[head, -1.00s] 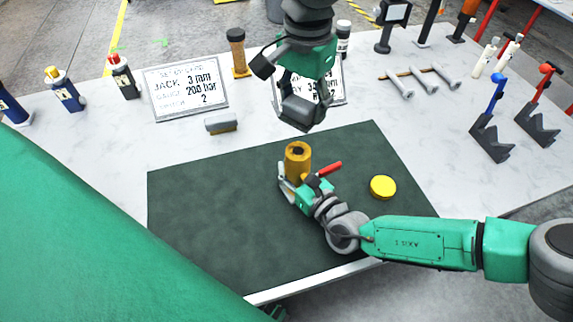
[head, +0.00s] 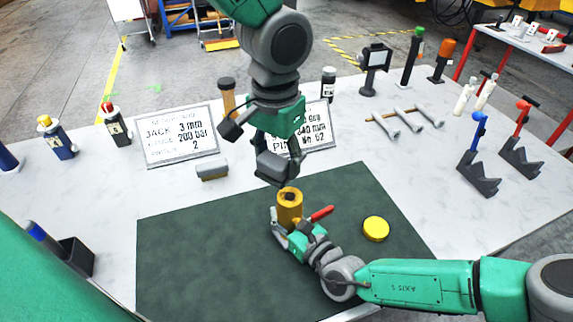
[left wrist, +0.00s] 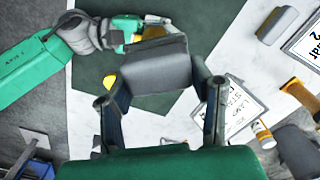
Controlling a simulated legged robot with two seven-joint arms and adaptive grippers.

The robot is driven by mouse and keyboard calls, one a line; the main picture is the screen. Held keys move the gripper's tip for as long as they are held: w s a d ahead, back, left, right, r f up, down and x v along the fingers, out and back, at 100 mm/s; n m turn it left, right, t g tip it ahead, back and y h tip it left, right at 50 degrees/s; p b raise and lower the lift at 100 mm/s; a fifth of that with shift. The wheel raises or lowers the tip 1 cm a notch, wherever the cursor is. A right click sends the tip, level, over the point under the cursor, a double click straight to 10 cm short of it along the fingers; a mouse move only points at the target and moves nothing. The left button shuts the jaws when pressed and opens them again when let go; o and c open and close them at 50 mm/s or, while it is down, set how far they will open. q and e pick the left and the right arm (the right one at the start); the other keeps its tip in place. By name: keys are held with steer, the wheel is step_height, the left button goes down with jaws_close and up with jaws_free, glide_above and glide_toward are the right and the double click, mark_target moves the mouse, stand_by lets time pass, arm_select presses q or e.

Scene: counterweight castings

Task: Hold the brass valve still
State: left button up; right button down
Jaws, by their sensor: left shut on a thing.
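The brass valve (head: 290,208), a yellow-brown cylinder with a dark hole on top and a red lever (head: 319,214), stands on the dark green mat (head: 200,260). My right gripper (head: 283,226) is at its base, with one finger visible along its left side; the other finger is hidden. My left gripper (head: 276,162) points down just above the valve, shut on a dark grey block, which shows between its fingers in the left wrist view (left wrist: 155,66). The block's lower end is close to the valve's top; I cannot tell whether they touch.
A yellow disc (head: 376,229) lies on the mat right of the valve. A small grey block (head: 212,170) and a framed sign (head: 176,136) are behind the mat. Blue (head: 478,155) and red (head: 522,140) handled stands are at right. The mat's left part is clear.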

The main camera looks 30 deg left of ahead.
mark_target(279, 199)
arm_select(q)
steer(key=shift+f, duration=4.05)
steer(key=shift+w+d+r, duration=0.3)
steer(key=shift+w+r, duration=0.15)
steer(key=shift+w, duration=0.1)
steer(key=shift+c, duration=0.4)
steer(key=shift+w+d+f, duration=0.25)
steer(key=shift+w+d, duration=0.1)
steer(key=shift+w, duration=0.3)
steer(key=shift+s+a, duration=0.5)
steer(key=shift+s, duration=0.35)
steer(key=shift+s+a+r, duration=0.1)
steer(key=shift+s+r, duration=0.05)
steer(key=shift+r, duration=0.55)
steer(key=shift+s+a+r, duration=0.1)
steer(key=shift+r, duration=3.1)
steer(key=shift+d, duration=0.1)
